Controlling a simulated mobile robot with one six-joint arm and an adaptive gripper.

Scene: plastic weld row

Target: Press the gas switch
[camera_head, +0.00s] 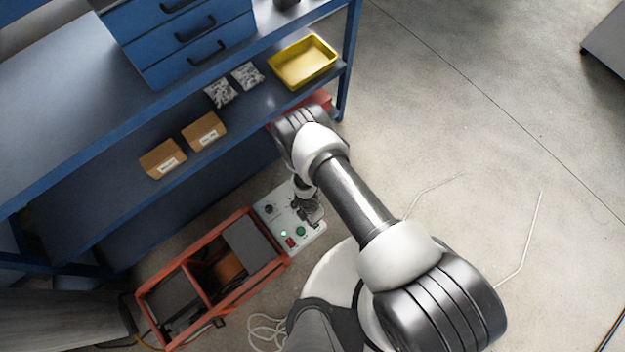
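A light grey control panel (278,205) sits at the end of an orange-framed machine on the floor. It carries a black knob (268,209), a green button (300,231), a red switch (290,242) and a small pale green lamp (284,233). I cannot tell which control is the gas switch; no label is readable. My gripper (311,216) is over the right part of the panel, close to the green button, and hides what lies under it. I cannot tell whether it touches the panel. Its fingers are too small and dark to tell open from shut.
A blue workbench (70,75) with a lower shelf (105,190) stands close behind the panel. The shelf holds brown boxes (204,131), silver packets (247,75) and a yellow tray (303,61). The machine's orange frame (160,290) extends lower left. Open floor (500,150) lies right.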

